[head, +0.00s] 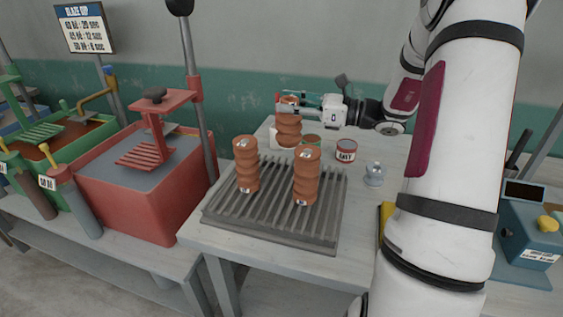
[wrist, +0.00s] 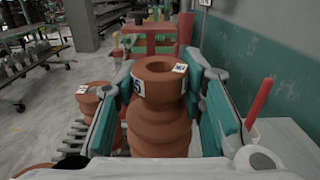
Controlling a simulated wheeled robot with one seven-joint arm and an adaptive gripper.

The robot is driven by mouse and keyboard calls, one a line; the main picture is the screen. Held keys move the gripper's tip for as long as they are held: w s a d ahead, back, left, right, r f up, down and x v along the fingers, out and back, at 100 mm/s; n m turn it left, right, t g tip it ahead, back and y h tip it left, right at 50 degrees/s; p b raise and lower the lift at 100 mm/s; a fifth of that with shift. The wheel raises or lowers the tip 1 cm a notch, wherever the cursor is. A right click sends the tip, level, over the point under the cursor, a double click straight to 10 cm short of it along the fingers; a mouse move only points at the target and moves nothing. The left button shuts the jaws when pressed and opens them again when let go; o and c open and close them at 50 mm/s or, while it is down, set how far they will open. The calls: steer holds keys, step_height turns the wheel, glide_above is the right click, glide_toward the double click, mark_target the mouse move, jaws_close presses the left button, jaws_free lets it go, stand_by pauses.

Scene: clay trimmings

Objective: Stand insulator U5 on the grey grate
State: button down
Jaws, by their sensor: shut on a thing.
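My gripper (head: 296,102) is shut on a ribbed terracotta insulator (head: 288,130) at the table's back, behind the grate. In the wrist view the held insulator (wrist: 158,132) is upright between the teal finger pads, hollow on top, with a label showing a 5 and a white tag on its rim. I cannot tell whether its base touches anything. The grey grate (head: 222,212) lies on the front of the table. Two similar insulators stand upright on it, one left (head: 246,165) and one right (head: 306,175). The wrist view shows one insulator (wrist: 88,105) left of my gripper.
A labelled tin (head: 346,150), a small glass-like item (head: 374,174) and a greenish-topped pot (head: 311,141) stand right of and behind the grate. A red dipping tank (head: 135,190) is on the left. A blue device (head: 530,240) is on the right. Bare grate slats show around both standing insulators.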

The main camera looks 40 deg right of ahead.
mark_target(292, 134)
steer(key=shift+f, duration=4.1)
steer(key=shift+f, duration=0.15)
steer(key=c, duration=1)
jaws_free()
steer(key=shift+c, duration=0.2)
steer(key=shift+s+d, duration=0.15)
steer(key=v, duration=1.1)
steer(key=shift+s+d, duration=0.2)
steer(key=shift+s, duration=0.1)
